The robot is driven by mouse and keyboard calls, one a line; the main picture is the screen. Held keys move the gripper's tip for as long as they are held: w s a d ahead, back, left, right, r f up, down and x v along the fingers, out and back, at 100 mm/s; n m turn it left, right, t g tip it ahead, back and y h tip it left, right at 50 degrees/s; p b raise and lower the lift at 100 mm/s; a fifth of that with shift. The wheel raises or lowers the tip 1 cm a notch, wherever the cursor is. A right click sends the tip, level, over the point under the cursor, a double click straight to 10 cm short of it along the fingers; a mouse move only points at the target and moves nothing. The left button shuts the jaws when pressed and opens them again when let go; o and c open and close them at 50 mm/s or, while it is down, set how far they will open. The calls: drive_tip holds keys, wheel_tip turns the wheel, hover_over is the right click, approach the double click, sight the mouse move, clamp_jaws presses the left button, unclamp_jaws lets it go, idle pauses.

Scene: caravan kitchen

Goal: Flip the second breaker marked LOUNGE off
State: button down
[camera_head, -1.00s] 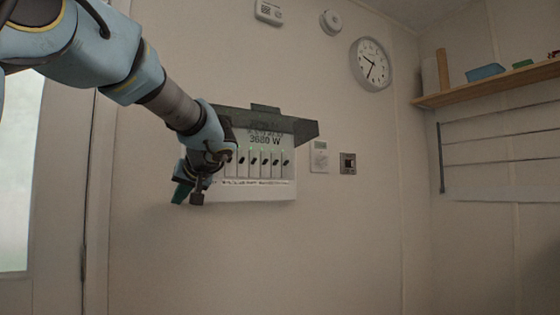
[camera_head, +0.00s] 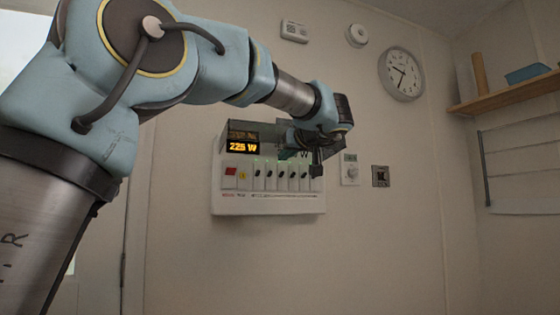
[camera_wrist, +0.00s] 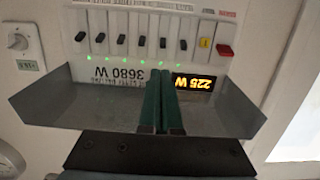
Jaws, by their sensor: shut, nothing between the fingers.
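The breaker panel (camera_head: 268,203) is on the wall, with a red switch (camera_head: 231,171), a yellow button (camera_head: 242,174) and a row of several black breaker levers (camera_head: 269,174). In the wrist view the panel appears upside down, with the levers (camera_wrist: 121,40) in a row at similar heights and small green lights beside them. The label marked LOUNGE cannot be read. My gripper (camera_wrist: 160,76) is shut and empty, its green fingers side by side in front of the panel's display strip, apart from the levers in the picture. The fingertips are hard to make out in the head view.
The grey cover (camera_wrist: 215,112) sticks out from the panel around my fingers. A lit display (camera_head: 242,147) reads 225 W, beside a printed 3680 W. A thermostat (camera_head: 350,170) and a dark socket (camera_head: 380,176) are right of the panel. The wall below is clear.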

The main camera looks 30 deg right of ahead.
sight(269, 169)
drive_tip(key=p+x, duration=0.3)
drive_tip(key=x, duration=0.5)
drive_tip(key=shift+w+r, duration=0.15)
drive_tip(key=shift+w, duration=0.5)
drive_tip(key=shift+f+b, duration=0.55)
drive_tip(key=shift+b, duration=0.5)
drive_tip(key=shift+s+r+t+b, duration=0.15)
drive_tip(key=shift+t+b, duration=0.15)
drive_tip(key=shift+b, duration=0.15)
